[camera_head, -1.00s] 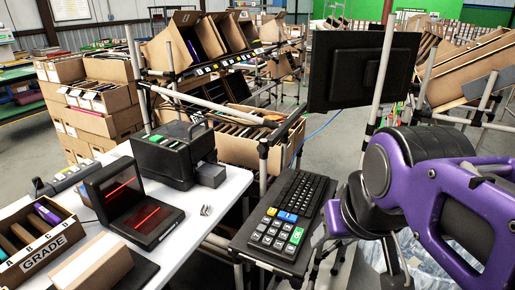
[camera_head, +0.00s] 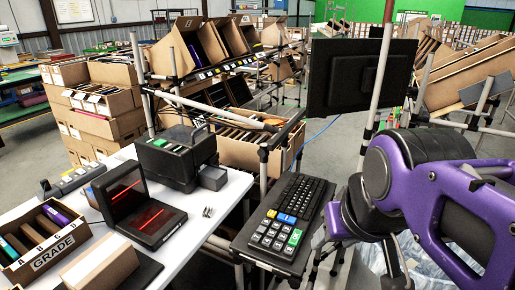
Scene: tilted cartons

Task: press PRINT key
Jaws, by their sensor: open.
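A black keyboard (camera_head: 304,197) lies on a tray beside the white table. A keypad (camera_head: 273,232) at its near end has several grey keys, blue keys, an orange key and a green key (camera_head: 295,237). The lettering is too small to read, so I cannot tell which key is PRINT. My purple and black arm fills the right side. The pale tip of my gripper (camera_head: 319,238) shows just right of the green key, at the tray's right edge. Most of the gripper is hidden behind the wrist, and I cannot see whether it touches anything.
A monitor (camera_head: 360,77) on a pole stands behind the keyboard. On the white table (camera_head: 222,214) stand a black printer-like box (camera_head: 175,155), a scanner with red lines (camera_head: 140,210) and a GRADE carton (camera_head: 52,252). Racks of tilted cartons stand behind.

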